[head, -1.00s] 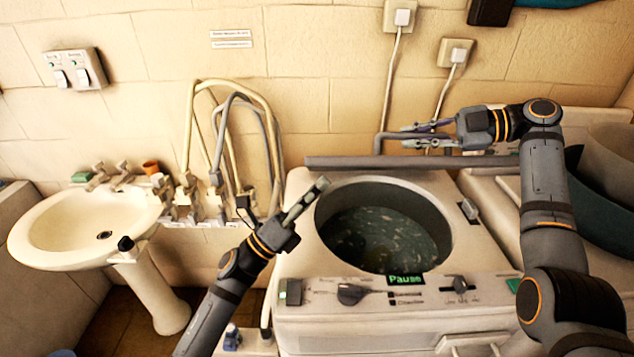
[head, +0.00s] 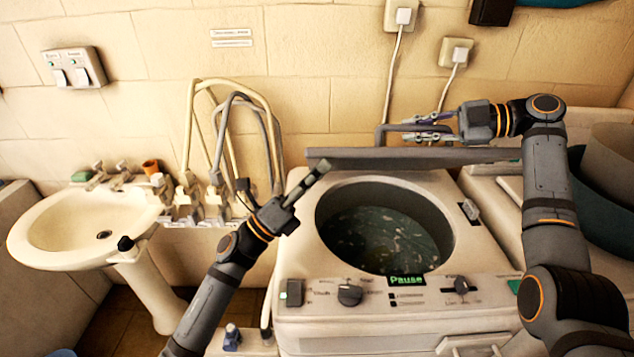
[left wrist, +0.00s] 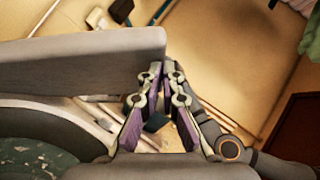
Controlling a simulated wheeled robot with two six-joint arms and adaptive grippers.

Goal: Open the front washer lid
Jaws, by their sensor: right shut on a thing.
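The front washer (head: 300,262) has a round open tub with murky water and cloth in it. Its grey lid (head: 345,160) stands raised along the tub's back edge, seen nearly edge-on. A grey bar handle (head: 379,138) rises from the lid. My right gripper (head: 425,129) is shut on this handle behind the tub. My left gripper (head: 320,169) is over the washer's back left corner, near the lid's left end. Its fingers look close together, with nothing seen between them. The left wrist view shows the lid (left wrist: 80,60) beside these fingers.
A white sink (head: 50,232) with taps stands at the left. Looped hoses (head: 190,130) rise beside the washer. Two outlets (head: 455,53) with hanging cables are on the wall behind. A second machine (head: 490,190) and dark basins (head: 610,165) are at the right.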

